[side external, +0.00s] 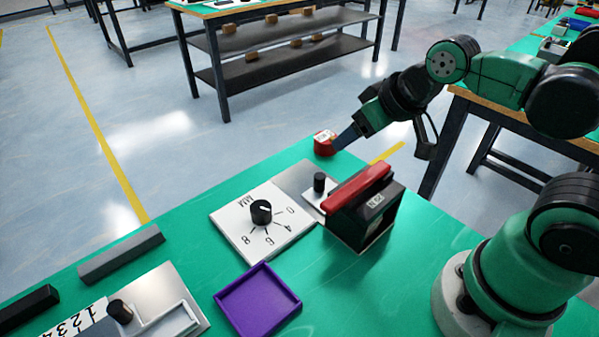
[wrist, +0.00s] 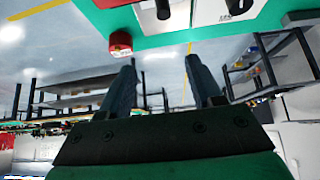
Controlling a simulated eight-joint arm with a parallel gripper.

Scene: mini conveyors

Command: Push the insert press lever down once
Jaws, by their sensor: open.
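The insert press is a black box-like frame (side external: 375,222) with a small white label, standing at the right edge of the green table in the side view. Its red lever (side external: 357,187) lies along the top as a thick, slightly tilted bar. A short black cylinder (side external: 319,183) stands on a pale plate beside it. My gripper (side external: 345,138) is open and empty, beyond the press near the table's far corner, apart from the lever. In the wrist view my two fingers (wrist: 163,70) are spread with nothing between them.
A white dial panel (side external: 240,232) is left of the press. A purple tray (side external: 257,299) and grey bar (side external: 121,254) lie nearer.

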